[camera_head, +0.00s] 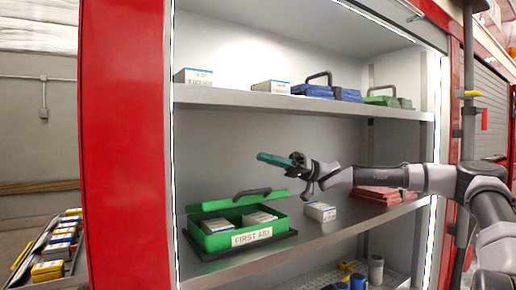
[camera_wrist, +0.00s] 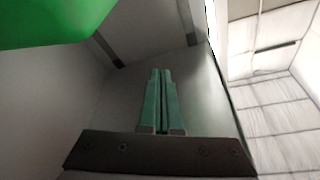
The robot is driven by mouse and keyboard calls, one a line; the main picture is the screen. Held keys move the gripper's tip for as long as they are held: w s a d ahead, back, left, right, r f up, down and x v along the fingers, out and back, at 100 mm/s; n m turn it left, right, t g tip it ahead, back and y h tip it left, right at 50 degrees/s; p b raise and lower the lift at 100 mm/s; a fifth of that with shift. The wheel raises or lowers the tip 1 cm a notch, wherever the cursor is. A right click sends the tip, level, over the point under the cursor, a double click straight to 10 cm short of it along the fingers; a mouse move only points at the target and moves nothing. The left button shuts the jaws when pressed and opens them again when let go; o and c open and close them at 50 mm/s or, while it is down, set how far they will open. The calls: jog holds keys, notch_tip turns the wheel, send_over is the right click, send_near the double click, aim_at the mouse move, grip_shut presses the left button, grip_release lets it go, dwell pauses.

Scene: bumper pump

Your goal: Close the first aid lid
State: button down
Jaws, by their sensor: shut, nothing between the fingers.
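The green first aid box (camera_head: 214,243) stands on the middle shelf, with white packs inside and a FIRST AID label on its front. Its green lid (camera_head: 212,205) is open, raised at the back of the box, with a black handle (camera_head: 252,195) on it. My gripper (camera_head: 262,157) has green fingers, which are shut and empty. It is above the box's right side, apart from the lid. In the wrist view, the shut fingers (camera_wrist: 160,72) point into the picture. A green surface (camera_wrist: 50,20) fills the upper left there; I cannot tell which part of the box it is.
A white pack (camera_head: 320,211) lies on the shelf right of the box. Red cases (camera_head: 376,195) lie farther right, behind my arm. The upper shelf (camera_head: 300,103) above my gripper holds white packs, blue cases and a green case. The red cabinet side (camera_head: 122,150) borders the left.

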jog(key=s+d+f+n+g, duration=0.1)
jog(key=s+d+f+n, duration=0.2)
jog(key=f, duration=0.4)
jog(key=shift+s+d+f+n+g+h, duration=0.15)
jog(key=shift+s+f+n+g+h, duration=0.2)
jog(key=shift+s+n, duration=0.45)
jog(key=shift+w+r, duration=0.1)
